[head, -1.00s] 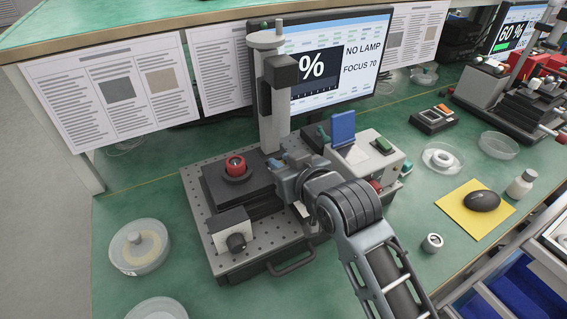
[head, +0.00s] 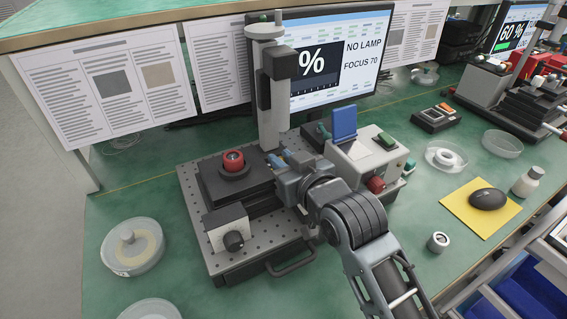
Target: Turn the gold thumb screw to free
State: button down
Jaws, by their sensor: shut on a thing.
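My gripper (head: 280,160) is at the right foot of the upright grey column (head: 270,115), beside the dark stage. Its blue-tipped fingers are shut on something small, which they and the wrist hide. The gold thumb screw itself does not show; the spot where the fingers close is too small and covered to see its turn. A red ring-shaped part (head: 233,158) sits upright in a round holder on the dark stage (head: 215,185), just left of the fingers and apart from them.
A control box (head: 370,155) with a blue flap stands close right of my gripper. The monitor (head: 345,60) behind reads NO LAMP, FOCUS 70. Petri dishes (head: 132,246) lie at the left.

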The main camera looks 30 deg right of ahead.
jog(key=c, duration=1.3)
grip_release()
jog(key=shift+v, duration=3.95)
jog(key=shift+o, duration=0.5)
